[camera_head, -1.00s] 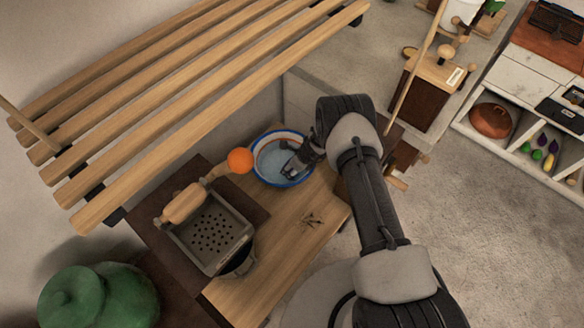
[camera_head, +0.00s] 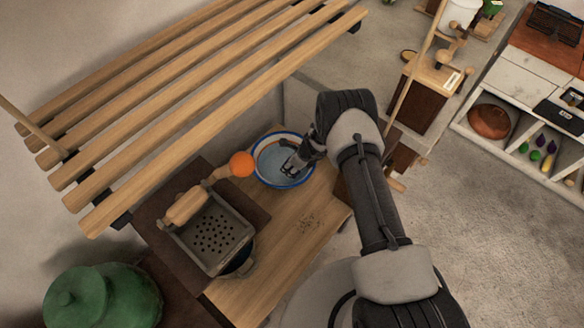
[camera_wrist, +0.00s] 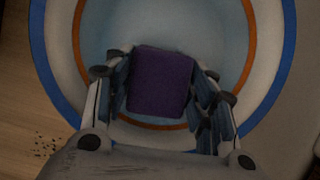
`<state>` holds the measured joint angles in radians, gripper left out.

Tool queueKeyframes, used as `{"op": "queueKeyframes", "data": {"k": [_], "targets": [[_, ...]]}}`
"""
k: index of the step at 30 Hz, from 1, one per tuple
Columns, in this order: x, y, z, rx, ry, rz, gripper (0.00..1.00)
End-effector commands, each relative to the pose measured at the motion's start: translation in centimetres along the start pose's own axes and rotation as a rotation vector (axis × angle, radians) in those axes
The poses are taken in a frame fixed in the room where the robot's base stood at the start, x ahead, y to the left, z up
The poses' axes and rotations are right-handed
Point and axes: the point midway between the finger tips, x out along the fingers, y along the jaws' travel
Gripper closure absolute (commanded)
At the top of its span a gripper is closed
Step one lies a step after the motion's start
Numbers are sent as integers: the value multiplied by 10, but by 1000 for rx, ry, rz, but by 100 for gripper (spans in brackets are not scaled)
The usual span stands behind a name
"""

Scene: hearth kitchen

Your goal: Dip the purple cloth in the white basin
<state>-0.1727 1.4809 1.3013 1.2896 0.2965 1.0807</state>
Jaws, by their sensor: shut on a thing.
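The white basin (camera_head: 258,172) with a blue rim stands on the wooden worktop, and bluish water or a bluish floor shows inside it. It also fills most of the wrist view (camera_wrist: 60,50), with an orange ring inside the rim. My gripper (camera_head: 288,171) reaches into the basin from the right. In the wrist view my gripper (camera_wrist: 160,95) is shut on the purple cloth (camera_wrist: 160,82), which is a dark folded square between the fingers. I cannot tell whether the cloth touches the water. The cloth is hidden in the head view.
A perforated metal box (camera_head: 212,232) stands at front left, near a green lidded pot (camera_head: 103,298). A slatted wooden rack (camera_head: 200,95) hangs over the left. Small dark specks (camera_head: 309,222) lie on the worktop.

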Motion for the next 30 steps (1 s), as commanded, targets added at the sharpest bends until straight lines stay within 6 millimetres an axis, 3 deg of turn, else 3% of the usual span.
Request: {"op": "queueKeyframes", "data": {"k": [30], "targets": [[-78, 0, 33, 0, -1, -1, 69]]}}
